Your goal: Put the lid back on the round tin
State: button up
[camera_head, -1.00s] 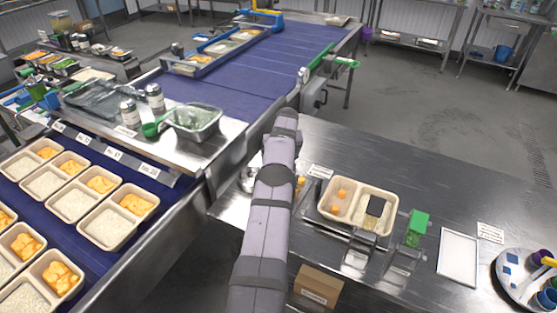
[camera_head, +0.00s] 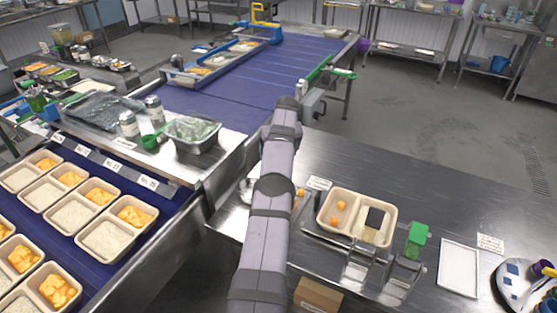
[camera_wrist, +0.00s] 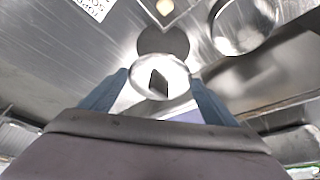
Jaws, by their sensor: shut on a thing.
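In the wrist view my gripper (camera_wrist: 159,80) has its two blue-grey fingers on either side of a shiny round lid (camera_wrist: 146,98) and is shut on it. A dark mark or reflection shows in the lid's middle. A round metal tin (camera_wrist: 243,24) stands at the upper right of the wrist view, apart from the lid; its far side is cut off by the frame. In the head view my arm hides the gripper and lid, and a sliver of round metal (camera_head: 246,188) shows left of the arm.
A dark round patch (camera_wrist: 163,43), perhaps a shadow, lies beyond the lid on the steel table (camera_head: 470,207). A two-part tray (camera_head: 349,233) with orange pieces stands right of my arm, beside metal holders and a green clip (camera_head: 417,236). The blue conveyor (camera_head: 170,213) runs at left.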

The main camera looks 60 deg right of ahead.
jog(key=shift+r+p, duration=0.8)
jog(key=shift+r, duration=0.3)
jog(key=shift+w, duration=0.1)
jog(key=shift+w+a+r+p, duration=0.15)
jog(key=shift+w+a+p, duration=0.3)
jog(key=shift+w, duration=0.25)
jog(key=w+a+p, duration=0.1)
jog(key=a+p, duration=0.2)
jog(key=a, duration=1)
jog(key=shift+w+a, duration=0.25)
jog(key=shift+w, duration=0.15)
jog(key=shift+f, duration=0.35)
jog(key=shift+f+b, duration=2.05)
jog(key=shift+f, duration=0.95)
